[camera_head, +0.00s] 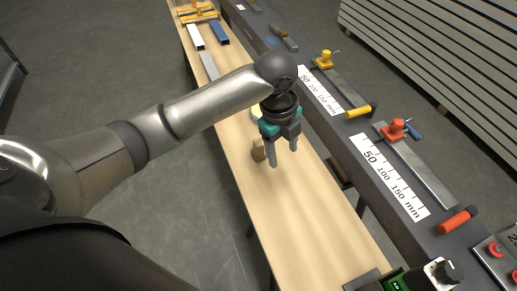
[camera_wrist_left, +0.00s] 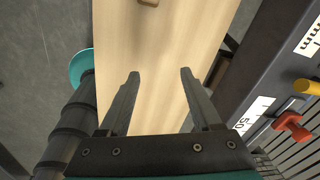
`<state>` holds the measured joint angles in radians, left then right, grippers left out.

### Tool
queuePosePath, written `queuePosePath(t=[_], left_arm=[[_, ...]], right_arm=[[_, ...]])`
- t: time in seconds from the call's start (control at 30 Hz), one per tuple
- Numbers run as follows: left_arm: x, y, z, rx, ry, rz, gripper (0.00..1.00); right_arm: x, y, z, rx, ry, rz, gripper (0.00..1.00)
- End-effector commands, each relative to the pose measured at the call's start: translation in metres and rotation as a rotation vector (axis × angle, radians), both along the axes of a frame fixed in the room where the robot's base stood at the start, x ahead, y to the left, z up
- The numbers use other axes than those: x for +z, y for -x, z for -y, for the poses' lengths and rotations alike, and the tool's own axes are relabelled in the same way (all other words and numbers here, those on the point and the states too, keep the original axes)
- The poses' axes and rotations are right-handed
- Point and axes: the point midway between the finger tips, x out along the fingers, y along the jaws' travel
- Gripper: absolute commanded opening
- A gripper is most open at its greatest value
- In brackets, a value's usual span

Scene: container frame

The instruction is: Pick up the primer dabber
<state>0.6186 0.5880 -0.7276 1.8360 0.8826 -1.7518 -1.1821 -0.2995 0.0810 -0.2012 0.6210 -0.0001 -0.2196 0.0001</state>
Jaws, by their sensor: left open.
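My left gripper (camera_head: 283,156) hangs above the light wooden bench (camera_head: 315,214), fingers pointing down. Its two fingers are apart with nothing between them, also in the left wrist view (camera_wrist_left: 160,73). A small brown wooden-looking block or handle (camera_head: 258,150) stands on the bench just left of the gripper. It may be the primer dabber, but its shape is partly hidden by the gripper. In the left wrist view, a brown piece (camera_wrist_left: 148,2) is cut off by the top edge, beyond the fingertips. My right gripper is not in view.
A dark rail with scales (camera_head: 390,180), an orange clamp (camera_head: 396,130) and a yellow clamp (camera_head: 324,60) runs along the right side. A green device (camera_head: 400,283) sits at the near end. The near bench middle is clear.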

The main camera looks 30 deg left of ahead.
Motion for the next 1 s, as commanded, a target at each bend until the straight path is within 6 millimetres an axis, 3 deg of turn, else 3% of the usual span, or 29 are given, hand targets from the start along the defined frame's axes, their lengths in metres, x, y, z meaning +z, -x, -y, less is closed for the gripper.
queuePosePath(t=[0.1,0.3,0.53,0.67,1.0], left_arm=[[0.024,-0.020,-0.026,-0.110,-0.057,-0.010,0.65],[0.059,-0.038,-0.061,-0.245,-0.105,-0.040,0.65],[0.079,-0.044,-0.080,-0.311,-0.117,-0.059,0.65],[0.066,-0.044,-0.082,-0.319,-0.117,-0.064,0.65],[-0.004,-0.044,-0.081,-0.317,-0.117,-0.061,0.65]], right_arm=[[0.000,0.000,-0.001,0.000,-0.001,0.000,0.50],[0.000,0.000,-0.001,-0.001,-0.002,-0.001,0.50],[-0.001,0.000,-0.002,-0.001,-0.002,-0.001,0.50],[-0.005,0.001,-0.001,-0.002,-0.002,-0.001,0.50],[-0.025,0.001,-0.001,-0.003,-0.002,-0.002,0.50]])
